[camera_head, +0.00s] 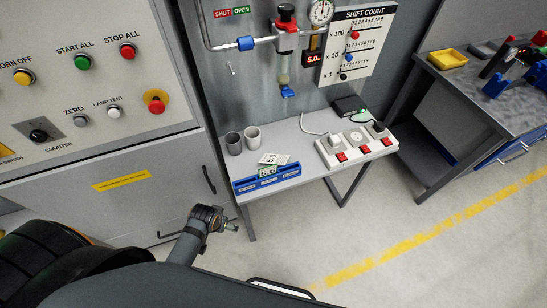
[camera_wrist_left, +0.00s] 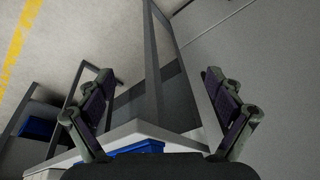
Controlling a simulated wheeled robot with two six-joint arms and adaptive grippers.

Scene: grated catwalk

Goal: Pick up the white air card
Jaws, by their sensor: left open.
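A small white card (camera_head: 270,158) with dark print stands tilted at the blue tray (camera_head: 245,187) on the grey side table. A second card with green on it (camera_head: 267,171) stands just in front of it and partly overlaps it. I cannot read the print surely enough to tell which is the air card. My left gripper (camera_head: 230,226) is low in front of the cabinet, left of the table and below its top, apart from the cards. The left wrist view shows its fingers (camera_wrist_left: 160,100) wide apart with nothing between them. The blue tray (camera_wrist_left: 138,149) shows there near the bottom; no card is visible.
Two cups, dark (camera_head: 233,144) and light (camera_head: 252,137), stand behind the tray. A power strip (camera_head: 355,148) with red switches lies to the right. A wall-mounted valve with a gauge (camera_head: 321,12) hangs above the table. Floor in front is clear, with a yellow line (camera_head: 420,240).

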